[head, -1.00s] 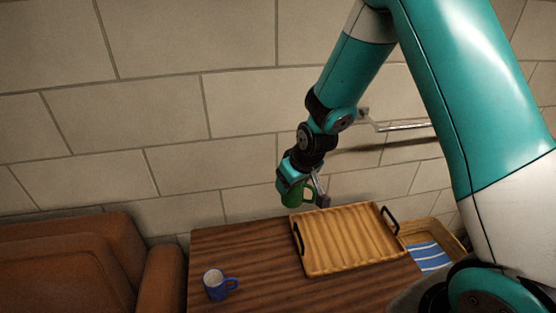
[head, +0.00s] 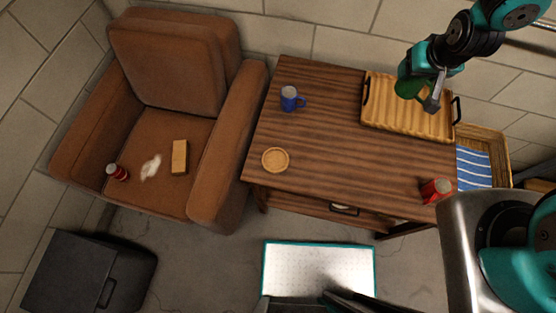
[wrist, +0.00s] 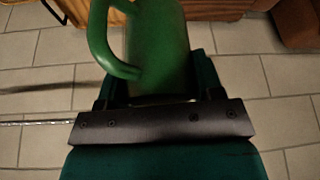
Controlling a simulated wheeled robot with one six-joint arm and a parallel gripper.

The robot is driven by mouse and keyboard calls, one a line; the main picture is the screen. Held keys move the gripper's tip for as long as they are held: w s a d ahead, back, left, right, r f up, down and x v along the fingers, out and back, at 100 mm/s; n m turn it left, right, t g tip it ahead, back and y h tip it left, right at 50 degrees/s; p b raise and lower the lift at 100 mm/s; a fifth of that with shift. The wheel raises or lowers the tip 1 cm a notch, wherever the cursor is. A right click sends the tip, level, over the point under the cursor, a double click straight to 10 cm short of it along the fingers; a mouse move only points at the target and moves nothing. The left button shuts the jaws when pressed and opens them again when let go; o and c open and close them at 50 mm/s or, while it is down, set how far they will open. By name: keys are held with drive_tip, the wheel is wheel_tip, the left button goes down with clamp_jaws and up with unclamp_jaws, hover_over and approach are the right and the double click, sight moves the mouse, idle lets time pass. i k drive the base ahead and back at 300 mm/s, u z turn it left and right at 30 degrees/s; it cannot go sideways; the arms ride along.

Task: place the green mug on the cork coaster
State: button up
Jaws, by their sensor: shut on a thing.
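The green mug (head: 405,88) is in my gripper (head: 421,88), which is shut on it. The round cork coaster (head: 275,160) lies near the left front corner of the wooden table (head: 335,155), bare. It is well to the left of and nearer than my gripper.
A blue mug (head: 290,99) stands behind the coaster. The ribbed wooden tray (head: 385,119) is at the table's back right, and a red can (head: 435,190) at its front right. A brown armchair (head: 215,175) adjoins the left. The table middle is clear.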

sight(280, 161)
drive_tip(key=z, duration=2.2)
drive_tip(key=k, duration=1.3)
drive_tip(key=u, duration=1.85)
